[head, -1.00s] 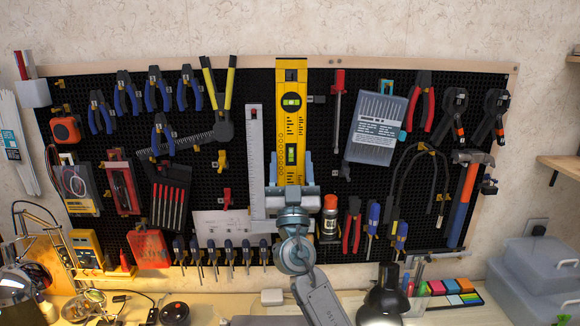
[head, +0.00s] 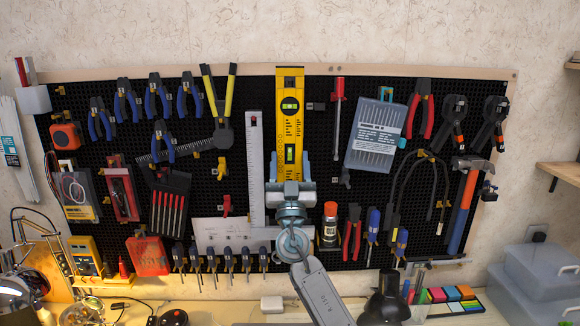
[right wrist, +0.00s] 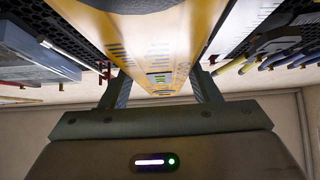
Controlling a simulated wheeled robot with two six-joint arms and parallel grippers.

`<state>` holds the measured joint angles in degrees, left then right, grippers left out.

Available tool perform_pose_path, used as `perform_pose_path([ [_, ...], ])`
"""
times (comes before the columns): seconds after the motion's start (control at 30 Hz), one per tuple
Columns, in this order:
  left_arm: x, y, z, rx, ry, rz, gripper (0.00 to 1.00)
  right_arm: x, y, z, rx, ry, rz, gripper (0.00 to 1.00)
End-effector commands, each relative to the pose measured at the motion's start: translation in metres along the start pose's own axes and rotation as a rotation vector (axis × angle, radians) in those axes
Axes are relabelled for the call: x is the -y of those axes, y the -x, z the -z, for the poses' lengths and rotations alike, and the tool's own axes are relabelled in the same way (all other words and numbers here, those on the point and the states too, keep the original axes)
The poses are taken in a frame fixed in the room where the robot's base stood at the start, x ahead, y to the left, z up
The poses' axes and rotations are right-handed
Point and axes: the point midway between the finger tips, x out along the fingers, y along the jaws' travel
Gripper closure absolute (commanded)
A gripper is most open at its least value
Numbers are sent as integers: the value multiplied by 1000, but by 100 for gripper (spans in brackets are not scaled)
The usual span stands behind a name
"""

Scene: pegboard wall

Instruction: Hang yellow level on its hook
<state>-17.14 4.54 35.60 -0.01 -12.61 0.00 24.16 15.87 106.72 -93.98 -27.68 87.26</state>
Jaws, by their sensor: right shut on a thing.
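The right wrist view shows the level (right wrist: 158,50) between the two fingers (right wrist: 160,90). The level's hook is hidden or cannot be told apart; whether the level touches the board cannot be told. My left gripper is not in view.
A white ruler (head: 255,170) hangs close to the left of the level. A red screwdriver (head: 338,110) hangs to the right, and a spray can (head: 329,225) sits below right. Pliers (head: 221,115) hang further left. A black lamp (head: 388,298) stands at the front.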

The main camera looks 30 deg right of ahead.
Motion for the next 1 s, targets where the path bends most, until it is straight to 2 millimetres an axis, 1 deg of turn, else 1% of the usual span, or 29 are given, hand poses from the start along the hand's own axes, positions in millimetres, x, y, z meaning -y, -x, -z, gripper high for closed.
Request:
perform_pose_path([
  [0.5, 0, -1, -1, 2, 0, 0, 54, 0, -23, -22, -1, 1, -1, 80],
  [0.6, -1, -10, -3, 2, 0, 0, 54, 0, -20, -26, -1, -1, -1, 80],
  [1.0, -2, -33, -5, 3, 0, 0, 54, 0, -17, -33, -2, -1, 0, 80],
])
